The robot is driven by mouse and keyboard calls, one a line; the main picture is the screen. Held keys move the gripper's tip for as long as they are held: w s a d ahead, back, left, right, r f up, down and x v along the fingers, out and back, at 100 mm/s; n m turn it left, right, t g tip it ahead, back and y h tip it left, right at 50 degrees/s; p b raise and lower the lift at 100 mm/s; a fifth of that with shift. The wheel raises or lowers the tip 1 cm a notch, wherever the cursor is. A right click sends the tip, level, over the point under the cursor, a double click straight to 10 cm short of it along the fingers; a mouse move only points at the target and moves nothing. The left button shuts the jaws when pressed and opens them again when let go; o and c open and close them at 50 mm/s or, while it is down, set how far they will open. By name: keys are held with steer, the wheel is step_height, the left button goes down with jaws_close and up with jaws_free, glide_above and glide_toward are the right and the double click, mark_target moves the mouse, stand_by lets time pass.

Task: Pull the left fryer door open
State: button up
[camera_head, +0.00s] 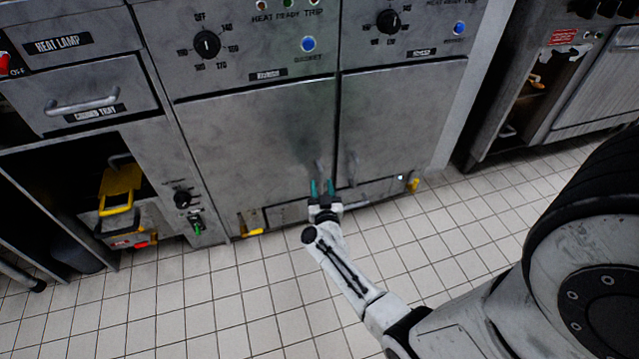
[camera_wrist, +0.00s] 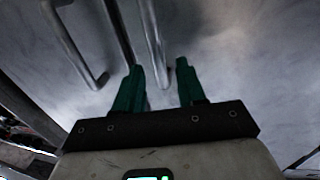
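The left fryer door (camera_head: 255,140) is a grey metal panel, shut flush with the cabinet front. Its upright bar handle (camera_head: 320,167) is near its lower right edge. My gripper (camera_head: 322,186) is at the lower end of this handle, with two green fingers apart. In the wrist view, the handle (camera_wrist: 153,45) runs down between the fingertips of my gripper (camera_wrist: 160,66), nearer the left finger. The fingers are not closed on it. The exact depth between fingers and handle is hard to tell.
The right fryer door (camera_head: 395,120) is shut; its handle (camera_head: 352,168) is close beside, and also shows in the wrist view (camera_wrist: 75,45). Yellow-handled parts (camera_head: 255,231) stick out below the doors. An open bay with a yellow-handled item (camera_head: 120,185) is at left. Tiled floor in front is clear.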

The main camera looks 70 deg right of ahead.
mark_target(321, 180)
steer(key=shift+b+x, duration=0.7)
steer(key=shift+x, duration=1.35)
jaws_close()
